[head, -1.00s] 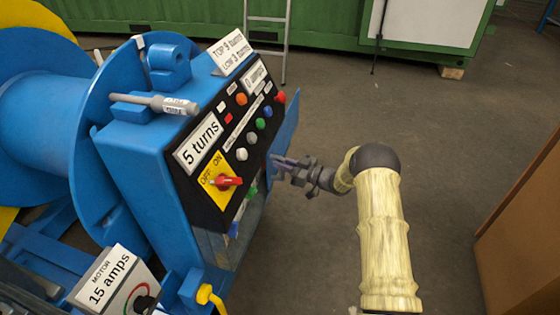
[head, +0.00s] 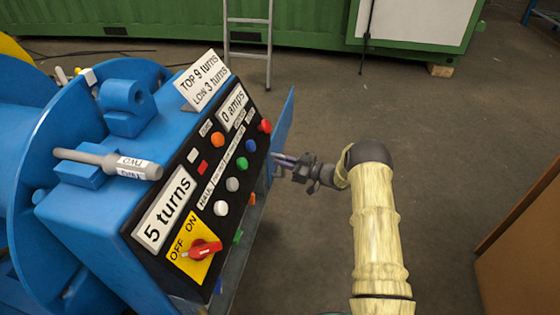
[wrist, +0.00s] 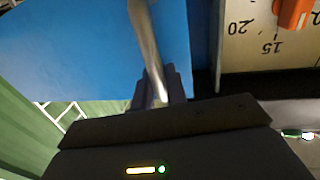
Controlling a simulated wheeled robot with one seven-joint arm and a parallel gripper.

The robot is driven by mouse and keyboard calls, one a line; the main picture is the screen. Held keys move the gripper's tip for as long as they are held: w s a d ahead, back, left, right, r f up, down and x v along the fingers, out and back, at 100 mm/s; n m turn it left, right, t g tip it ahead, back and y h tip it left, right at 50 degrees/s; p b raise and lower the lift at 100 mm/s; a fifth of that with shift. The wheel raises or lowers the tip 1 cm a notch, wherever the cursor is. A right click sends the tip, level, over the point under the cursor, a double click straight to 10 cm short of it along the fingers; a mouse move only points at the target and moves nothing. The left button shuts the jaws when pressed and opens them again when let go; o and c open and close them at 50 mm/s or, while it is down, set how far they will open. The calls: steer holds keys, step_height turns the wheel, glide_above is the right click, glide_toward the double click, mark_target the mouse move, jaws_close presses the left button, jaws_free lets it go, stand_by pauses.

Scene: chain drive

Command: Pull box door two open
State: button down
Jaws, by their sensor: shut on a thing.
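The blue control box (head: 90,230) stands at the left in the head view, its dark panel facing right. A blue door (head: 284,122) juts out from the box's far right side, standing partly open. My gripper (head: 278,160) is beside this door, at the end of my arm. In the wrist view the blue door (wrist: 80,50) fills the upper left, and a metal handle bar (wrist: 146,40) runs down to the dark fingers of my gripper (wrist: 160,88). The fingers are shut on the handle. The grip itself is partly hidden in the head view.
A red switch (head: 202,250) and several coloured buttons cover the panel. A scale plate with an orange knob (wrist: 292,12) shows close by in the wrist view. A brown board (head: 520,245) stands at the right. Floor right of the arm is clear.

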steer(key=shift+w+d+f, duration=0.1)
steer(key=shift+w, duration=0.05)
steer(key=c, duration=1.5)
jaws_free()
steer(key=shift+d, duration=0.1)
steer(key=p+v, duration=0.4)
steer(key=v, duration=1.3)
steer(key=shift+d, duration=0.1)
